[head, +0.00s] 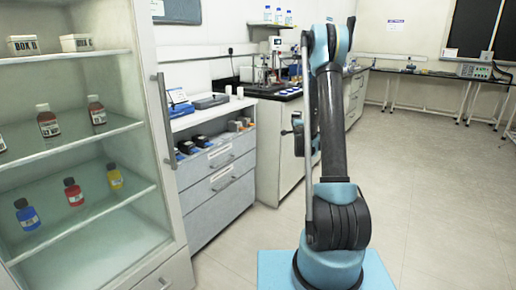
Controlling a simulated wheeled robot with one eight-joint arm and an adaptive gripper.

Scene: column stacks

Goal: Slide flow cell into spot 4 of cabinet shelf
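No flow cell can be made out for sure in the head view. A white drawer cabinet (217,187) stands left of my arm, with an open shelf (228,139) above its drawers. Several small dark devices (188,147) and small light boxes (240,124) sit on that shelf; spot numbers cannot be read. My arm rises at centre right and folds over at the top. A dark part at its far end (298,132) shows just left of the upright link, in front of the white counter. The fingers cannot be made out, nor whether they hold anything.
A tall cabinet (147,120) at the left holds boxes (76,43), brown bottles (48,121) and coloured bottles (73,192). A counter (275,150) with lab equipment stands behind my arm. Benches (425,73) line the back wall. The floor (440,200) at the right is clear.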

